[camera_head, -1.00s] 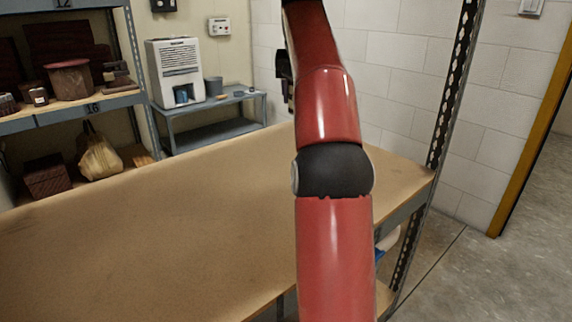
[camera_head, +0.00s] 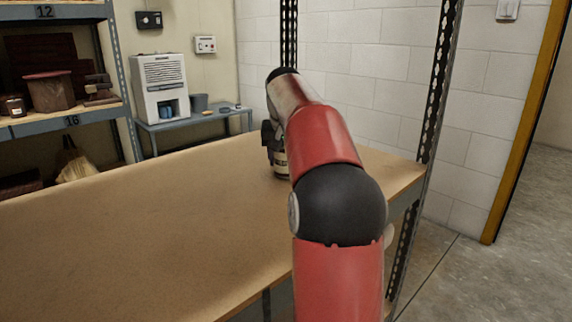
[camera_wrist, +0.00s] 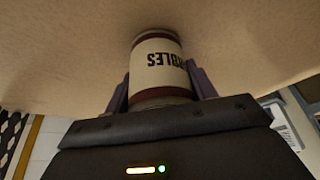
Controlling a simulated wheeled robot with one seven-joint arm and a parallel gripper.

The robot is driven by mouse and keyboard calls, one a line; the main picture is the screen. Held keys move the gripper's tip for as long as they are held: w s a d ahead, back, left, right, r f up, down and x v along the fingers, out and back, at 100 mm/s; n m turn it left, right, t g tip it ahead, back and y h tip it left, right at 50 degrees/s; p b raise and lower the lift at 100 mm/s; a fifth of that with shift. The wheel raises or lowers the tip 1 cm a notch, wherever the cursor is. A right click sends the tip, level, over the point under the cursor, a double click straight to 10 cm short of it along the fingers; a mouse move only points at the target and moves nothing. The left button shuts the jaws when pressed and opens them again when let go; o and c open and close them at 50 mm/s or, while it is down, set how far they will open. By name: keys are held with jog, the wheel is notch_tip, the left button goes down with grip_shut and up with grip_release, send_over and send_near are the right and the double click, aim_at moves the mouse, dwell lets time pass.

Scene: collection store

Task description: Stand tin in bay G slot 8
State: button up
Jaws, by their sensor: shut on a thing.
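The tin (camera_wrist: 158,66) is a cylinder with a cream label, dark red bands and dark lettering ending in "BLES". My gripper (camera_wrist: 162,82) is shut on it, with one dark finger on each side. In the head view the tin (camera_head: 281,167) shows partly behind my arm, at the far right part of the tan shelf board (camera_head: 150,225). It looks upright, at or just above the board; I cannot tell whether it touches. My gripper (camera_head: 268,140) is mostly hidden by my arm there. No bay or slot mark shows on this board.
The board around the tin is bare. A perforated rack post (camera_head: 437,110) stands at the right and another (camera_head: 289,35) behind my arm. A rack at left holds a round box (camera_head: 48,92) and a small jar (camera_head: 14,107). A white machine (camera_head: 161,88) stands on a low table beyond.

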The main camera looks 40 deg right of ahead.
jog(key=shift+f, duration=0.25)
jog(key=shift+f, duration=0.15)
jog(key=o, duration=1.2)
jog(key=p+v, duration=0.3)
jog(key=v, duration=0.9)
jog(key=shift+a, duration=0.1)
